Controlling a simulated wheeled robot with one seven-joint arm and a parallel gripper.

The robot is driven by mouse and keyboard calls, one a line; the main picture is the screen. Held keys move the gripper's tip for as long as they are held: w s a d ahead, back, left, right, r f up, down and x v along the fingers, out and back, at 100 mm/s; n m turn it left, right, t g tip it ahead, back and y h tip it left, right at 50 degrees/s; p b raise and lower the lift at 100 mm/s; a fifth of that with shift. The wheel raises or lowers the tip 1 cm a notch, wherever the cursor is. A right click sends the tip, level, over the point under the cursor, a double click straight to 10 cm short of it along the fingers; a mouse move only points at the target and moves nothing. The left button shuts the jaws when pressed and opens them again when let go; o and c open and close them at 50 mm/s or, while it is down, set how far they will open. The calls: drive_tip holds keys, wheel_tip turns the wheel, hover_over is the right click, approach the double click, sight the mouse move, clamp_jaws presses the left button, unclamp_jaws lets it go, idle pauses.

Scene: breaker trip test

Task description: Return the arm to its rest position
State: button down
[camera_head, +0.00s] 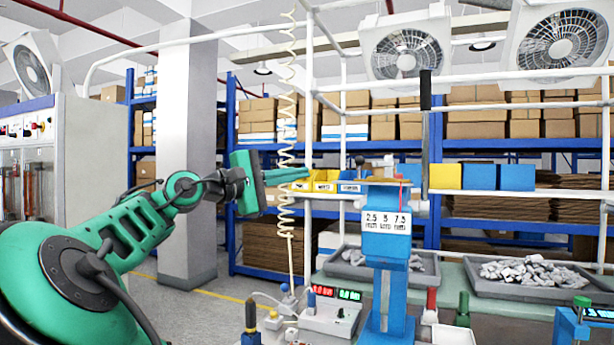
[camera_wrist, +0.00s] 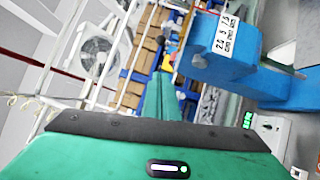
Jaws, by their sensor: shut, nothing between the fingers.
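My gripper (camera_head: 290,175) is raised in the middle of the head view, its fingers shut and pointing right. Nothing shows between them. In the wrist view the green fingers (camera_wrist: 160,97) lie together, pointing up the picture. My green arm reaches in from the lower left. A blue test stand (camera_head: 390,262) with a label reading 2.5, 5, 7.5 stands just right of the fingertips; the fingers look apart from it, though depth is hard to judge. The stand also shows at the right of the wrist view (camera_wrist: 225,55).
A meter box (camera_head: 328,318) with red and green displays sits on the bench left of the stand. A tray of grey parts (camera_head: 525,275) is at the right. A coiled cord (camera_head: 287,130) hangs near my gripper. Blue shelves (camera_head: 232,170) with boxes stand behind.

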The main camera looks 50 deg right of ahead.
drive_tip(key=shift+w+a+f, duration=0.1)
drive_tip(key=shift+a, duration=0.6)
